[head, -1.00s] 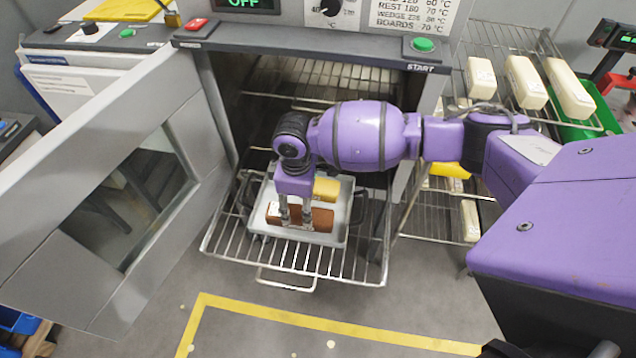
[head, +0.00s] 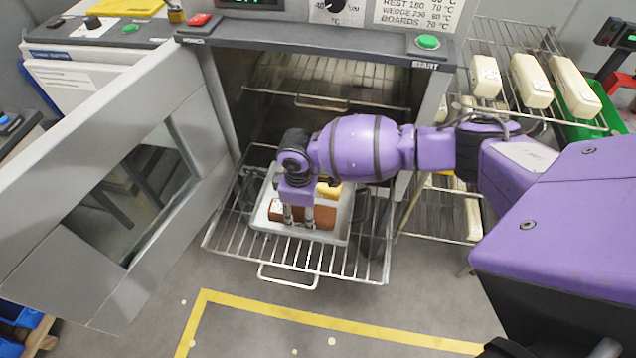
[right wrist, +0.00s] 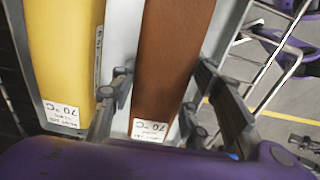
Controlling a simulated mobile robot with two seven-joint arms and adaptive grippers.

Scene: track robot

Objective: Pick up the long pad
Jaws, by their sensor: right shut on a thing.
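A long brown pad (head: 318,216) with a white label lies on a grey metal tray (head: 296,234), in front of a shorter-looking yellow pad (head: 331,190). My right gripper (head: 299,222) points down over the brown pad and is shut on it. In the right wrist view one finger is at each side of the brown pad (right wrist: 170,60), near its labelled end. The yellow pad (right wrist: 66,50) lies beside it, outside the fingers. Both labels read 70 °C. The brown pad appears to be still on the tray. My left gripper is not in view.
The tray is on a pulled-out wire rack (head: 232,226) of an open oven. The oven door (head: 60,215) stands open at the left. Wire shelves at the right hold several cream blocks (head: 530,82). The floor in front is clear, with yellow tape (head: 330,322).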

